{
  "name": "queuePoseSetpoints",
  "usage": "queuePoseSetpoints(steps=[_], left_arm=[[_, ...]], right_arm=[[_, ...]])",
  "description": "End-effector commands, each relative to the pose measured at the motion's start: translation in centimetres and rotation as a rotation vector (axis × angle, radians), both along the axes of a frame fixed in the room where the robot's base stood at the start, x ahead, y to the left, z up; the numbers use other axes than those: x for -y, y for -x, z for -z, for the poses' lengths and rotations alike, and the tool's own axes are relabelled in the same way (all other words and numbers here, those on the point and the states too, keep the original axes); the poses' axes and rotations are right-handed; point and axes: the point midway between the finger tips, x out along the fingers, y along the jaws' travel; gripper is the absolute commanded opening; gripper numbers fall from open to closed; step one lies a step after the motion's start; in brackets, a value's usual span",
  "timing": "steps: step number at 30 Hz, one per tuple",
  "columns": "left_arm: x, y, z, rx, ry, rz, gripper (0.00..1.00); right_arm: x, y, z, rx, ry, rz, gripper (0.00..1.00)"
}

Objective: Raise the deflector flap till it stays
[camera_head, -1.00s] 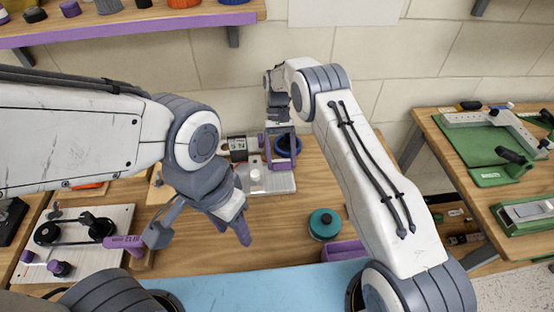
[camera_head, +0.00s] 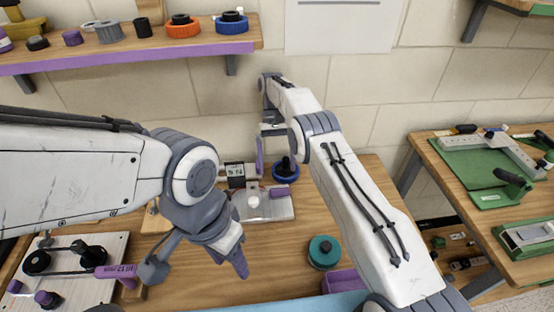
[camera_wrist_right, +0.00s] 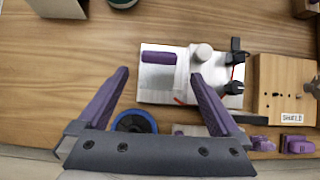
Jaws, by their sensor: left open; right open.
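A silver plate (camera_head: 266,211) stands on the wooden bench, with a white knob (camera_head: 253,201) and a purple bar (camera_head: 278,191) on top. In the right wrist view the purple bar (camera_wrist_right: 158,57) lies along one edge of a pale panel (camera_wrist_right: 160,77); this looks like the deflector flap, lying flat. My left gripper (camera_head: 240,262) is open and empty above the bench, nearer me.
A blue ring (camera_head: 285,170) sits behind the plate; a teal-topped jar (camera_head: 323,252) and a purple tray (camera_head: 343,283) are nearer. A belt-and-pulley board (camera_head: 70,265) is at the left. A wooden block labelled SHIELD (camera_wrist_right: 283,88) stands beside the plate.

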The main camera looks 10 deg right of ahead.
Motion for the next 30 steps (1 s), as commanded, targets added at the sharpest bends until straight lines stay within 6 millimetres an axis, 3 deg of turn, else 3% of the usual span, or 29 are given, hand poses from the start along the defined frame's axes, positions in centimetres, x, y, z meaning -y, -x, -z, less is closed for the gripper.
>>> queuePoseSetpoints(steps=[18,19,26,27,30], left_arm=[[0.0,0.0,-0.8,0.0,0.0,0.0,0.5],[0.0,0.0,-0.8,0.0,0.0,0.0,0.5],[0.0,0.0,-0.8,0.0,0.0,0.0,0.5],[0.0,0.0,-0.8,0.0,0.0,0.0,0.5],[0.0,0.0,-0.8,0.0,0.0,0.0,0.5]], right_arm=[[0.0,-0.4,-0.9,0.0,0.0,0.0,1.0],[0.0,-0.4,-0.9,0.0,0.0,0.0,0.96],[0.4,-0.9,-1.7,0.032,-0.004,0.008,0.08],[0.5,-1.1,-2.0,0.049,-0.006,0.011,0.0],[1.2,-1.6,-3.0,0.107,-0.012,0.022,0.0]])
